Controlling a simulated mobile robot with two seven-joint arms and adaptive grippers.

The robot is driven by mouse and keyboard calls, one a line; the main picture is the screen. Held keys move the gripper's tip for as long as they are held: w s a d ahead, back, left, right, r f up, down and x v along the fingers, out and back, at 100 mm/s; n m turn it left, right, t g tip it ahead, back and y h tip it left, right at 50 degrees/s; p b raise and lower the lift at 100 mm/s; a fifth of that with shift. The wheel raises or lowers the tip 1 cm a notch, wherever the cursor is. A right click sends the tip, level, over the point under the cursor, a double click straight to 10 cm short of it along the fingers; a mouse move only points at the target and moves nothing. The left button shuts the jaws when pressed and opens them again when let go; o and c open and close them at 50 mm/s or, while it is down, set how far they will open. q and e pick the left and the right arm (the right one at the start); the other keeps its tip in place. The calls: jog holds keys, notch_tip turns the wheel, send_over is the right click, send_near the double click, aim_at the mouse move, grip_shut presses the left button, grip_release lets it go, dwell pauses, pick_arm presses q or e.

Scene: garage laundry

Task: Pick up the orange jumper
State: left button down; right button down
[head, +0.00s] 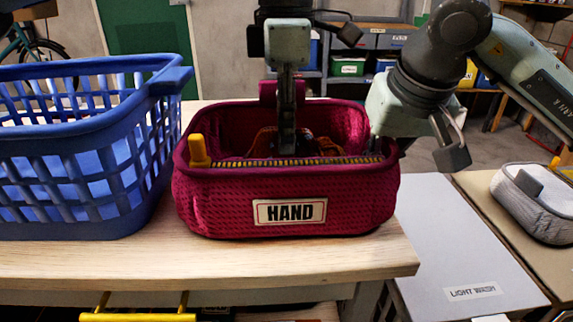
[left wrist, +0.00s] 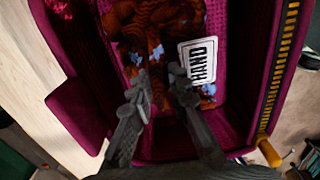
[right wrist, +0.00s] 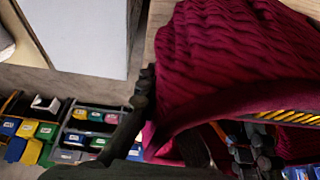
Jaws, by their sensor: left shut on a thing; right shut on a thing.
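The orange jumper (head: 325,146) lies crumpled low inside the magenta basket labelled HAND (head: 225,215). It shows as dark orange cloth with pale blue patches in the left wrist view (left wrist: 150,28). My left gripper (head: 287,150) reaches down into the basket from above. Its fingers (left wrist: 163,82) are shut on the jumper's cloth, though the grip itself is partly hidden. My right gripper (head: 392,148) is at the basket's right end, shut on its wall. In the right wrist view one dark finger is outside the magenta wall (right wrist: 225,60).
A blue laundry basket (head: 85,190) stands close on the left of the wooden table (head: 220,262). A yellow handle (head: 199,152) sticks up from the magenta rim. A LIGHT WASH lid (head: 460,250) and a grey basket (head: 535,205) lie to the right.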

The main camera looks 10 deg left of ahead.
pick_arm(q)
jog(key=shift+r, duration=0.15)
notch_tip(320, 180, up, 18)
dwell(0.6)
dwell(0.3)
jog(key=shift+r, duration=0.9)
pick_arm(e)
jog(key=c, duration=1.6)
grip_release()
jog(key=shift+r, duration=0.1)
